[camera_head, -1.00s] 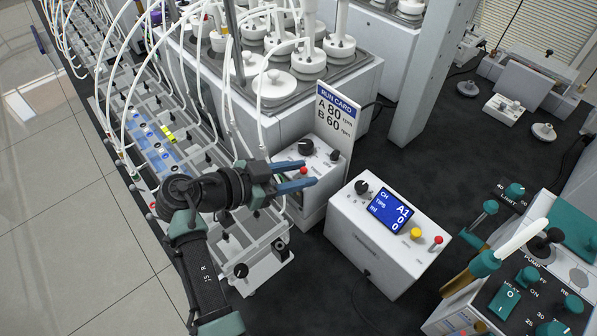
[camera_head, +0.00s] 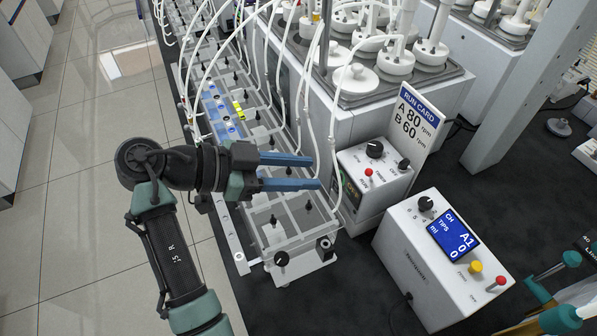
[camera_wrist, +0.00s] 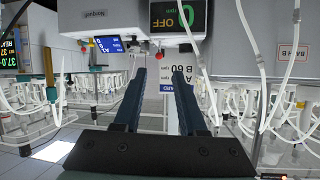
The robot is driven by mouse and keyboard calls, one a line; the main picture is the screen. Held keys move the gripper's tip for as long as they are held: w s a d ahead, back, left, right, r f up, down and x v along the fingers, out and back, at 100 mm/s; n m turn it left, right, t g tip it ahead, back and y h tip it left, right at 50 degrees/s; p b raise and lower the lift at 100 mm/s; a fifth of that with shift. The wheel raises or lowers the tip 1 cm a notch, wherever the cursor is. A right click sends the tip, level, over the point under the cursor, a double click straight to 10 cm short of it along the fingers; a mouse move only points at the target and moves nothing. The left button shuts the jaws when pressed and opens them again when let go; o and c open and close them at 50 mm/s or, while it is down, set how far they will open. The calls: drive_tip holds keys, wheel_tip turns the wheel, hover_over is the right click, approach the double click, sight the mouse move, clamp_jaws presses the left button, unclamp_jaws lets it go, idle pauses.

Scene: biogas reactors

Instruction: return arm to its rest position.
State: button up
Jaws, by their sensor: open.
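My gripper (camera_head: 316,172) is in the air in the head view, above the near end of the clear rack (camera_head: 290,238). Its two blue fingers point right, apart from each other, with nothing between them. The fingers also show in the wrist view (camera_wrist: 161,85), spread and empty. The arm bends at the elbow at left in the head view. The gripper appears close to the white controller box with knobs (camera_head: 372,178); I cannot tell the exact gap.
A white box with a blue display (camera_head: 440,255) stands at lower right. A run card (camera_head: 414,125) stands behind the knob box. Reactors with white tubes (camera_head: 375,60) fill the back.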

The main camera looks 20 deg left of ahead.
drive_tip(key=shift+s+a+r, duration=0.1)
idle(0.5)
drive_tip(key=w+d+r+n+t+y, duration=0.25)
drive_tip(key=w+r+t+y, duration=0.2)
drive_tip(key=r, duration=0.45)
drive_tip(key=w+d+r+n+t+y, duration=0.25)
drive_tip(key=w+r+n, duration=0.2)
drive_tip(key=r, duration=0.45)
drive_tip(key=s+d+r+n+t+y, duration=0.2)
drive_tip(key=s+r+t, duration=0.4)
drive_tip(key=r, duration=0.6)
drive_tip(key=s+d+r+n+t+y, duration=0.1)
drive_tip(key=s+d+r+n+t, duration=0.1)
drive_tip(key=s+d+r+t, duration=0.3)
drive_tip(key=s+r+t, duration=0.1)
drive_tip(key=s+r, duration=0.3)
drive_tip(key=r, duration=0.4)
drive_tip(key=shift+s+d+r+n+y, duration=0.15)
drive_tip(key=shift+s+r+n+y, duration=0.15)
drive_tip(key=shift+s+y, duration=0.1)
